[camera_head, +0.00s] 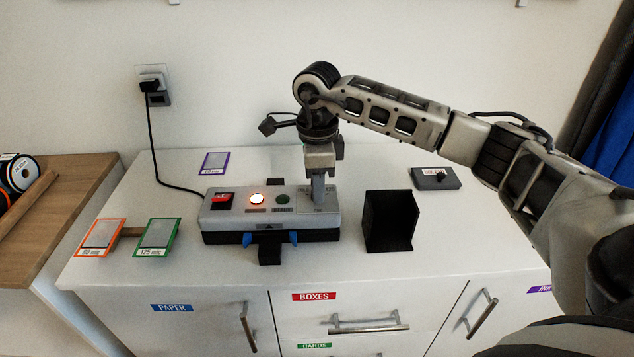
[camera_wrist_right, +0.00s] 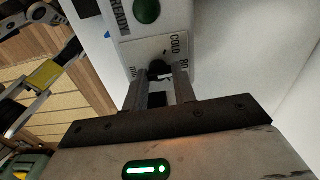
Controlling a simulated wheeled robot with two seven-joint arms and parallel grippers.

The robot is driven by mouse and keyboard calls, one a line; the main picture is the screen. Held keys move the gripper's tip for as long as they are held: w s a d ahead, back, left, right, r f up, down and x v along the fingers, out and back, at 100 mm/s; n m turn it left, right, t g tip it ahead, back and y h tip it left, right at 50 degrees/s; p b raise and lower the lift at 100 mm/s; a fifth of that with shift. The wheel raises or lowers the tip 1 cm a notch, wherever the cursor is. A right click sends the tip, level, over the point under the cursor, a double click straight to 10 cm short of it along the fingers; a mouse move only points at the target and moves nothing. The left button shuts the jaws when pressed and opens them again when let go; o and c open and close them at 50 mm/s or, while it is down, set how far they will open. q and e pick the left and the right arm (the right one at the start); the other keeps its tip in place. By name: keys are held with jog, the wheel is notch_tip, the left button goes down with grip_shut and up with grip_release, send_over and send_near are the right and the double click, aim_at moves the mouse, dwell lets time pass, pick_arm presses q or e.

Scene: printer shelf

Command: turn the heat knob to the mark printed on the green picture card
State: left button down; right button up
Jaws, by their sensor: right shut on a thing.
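The green picture card (camera_head: 158,234) lies at the front left of the white cabinet top, and its print appears to read "125 mic". The grey laminator (camera_head: 222,225) stands at the middle. My right gripper (camera_head: 318,196) points down at the laminator's right end. In the right wrist view its two fingers (camera_wrist_right: 161,84) are shut on the dark heat knob (camera_wrist_right: 158,68), one on each side. The dial plate (camera_wrist_right: 143,50) shows "COLD" and "80"; another mark at left is partly hidden. Where the knob points is hard to tell. My left gripper is not in view.
The laminator has a red switch (camera_head: 221,201), a lit lamp (camera_head: 256,199) and a dark green lamp (camera_head: 283,199). An orange card (camera_head: 100,236) and a purple card (camera_head: 214,163) lie nearby. A black open box (camera_head: 389,222) stands close on the right, with a grey item (camera_head: 435,179) behind.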

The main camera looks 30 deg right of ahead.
jog(key=m, duration=0.6)
jog(key=shift+r+m, duration=0.1)
jog(key=shift+m, duration=0.2)
jog(key=m, duration=0.6)
jog(key=shift+d+p, duration=0.1)
jog(key=shift+p, duration=0.3)
jog(key=o, duration=1)
notch_tip(320, 180, up, 16)
